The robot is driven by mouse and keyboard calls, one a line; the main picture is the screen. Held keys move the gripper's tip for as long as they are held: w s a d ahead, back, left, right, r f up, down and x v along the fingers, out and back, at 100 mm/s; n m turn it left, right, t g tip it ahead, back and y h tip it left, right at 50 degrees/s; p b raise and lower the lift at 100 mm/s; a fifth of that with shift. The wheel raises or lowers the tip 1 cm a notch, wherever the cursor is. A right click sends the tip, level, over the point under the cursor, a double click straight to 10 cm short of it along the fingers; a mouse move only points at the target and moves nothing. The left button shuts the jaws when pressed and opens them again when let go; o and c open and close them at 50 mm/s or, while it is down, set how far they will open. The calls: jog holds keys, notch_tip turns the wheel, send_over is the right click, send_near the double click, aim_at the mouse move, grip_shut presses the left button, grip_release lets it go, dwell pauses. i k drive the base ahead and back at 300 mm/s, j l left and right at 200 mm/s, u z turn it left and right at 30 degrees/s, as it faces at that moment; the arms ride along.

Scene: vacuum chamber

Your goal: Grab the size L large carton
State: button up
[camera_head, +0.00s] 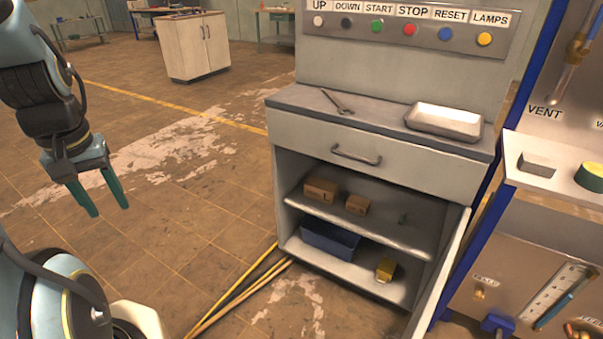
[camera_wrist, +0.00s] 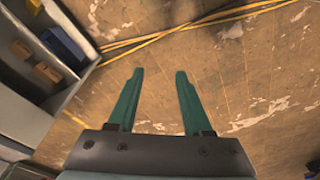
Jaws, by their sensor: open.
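Two brown cartons sit on the upper shelf of the open cabinet (camera_head: 292,150). The larger carton (camera_head: 320,190) is at the left, and the smaller carton (camera_head: 357,204) is to its right. Their size labels are too small to read. In the wrist view two brown cartons show at the left edge, one (camera_wrist: 21,49) above the other (camera_wrist: 47,73). My gripper (camera_head: 110,211) is open and empty, well to the left of the cabinet and in front of it. Its green fingers (camera_wrist: 160,72) point over bare floor in the wrist view.
A blue bin (camera_head: 329,240) and a yellow object (camera_head: 385,270) are on the bottom shelf. The cabinet door (camera_head: 440,275) hangs open at the right. Wrench (camera_head: 337,102) and tray (camera_head: 445,122) lie on top. Yellow poles (camera_head: 235,295) lie on the floor.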

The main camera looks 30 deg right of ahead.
aim_at(319, 190)
jog(key=i+j+z, duration=0.1)
jog(key=i+z, duration=0.25)
jog(key=i, duration=0.15)
jog(key=i+j+z, duration=0.25)
jog(key=i+z, duration=0.15)
jog(key=i, duration=0.1)
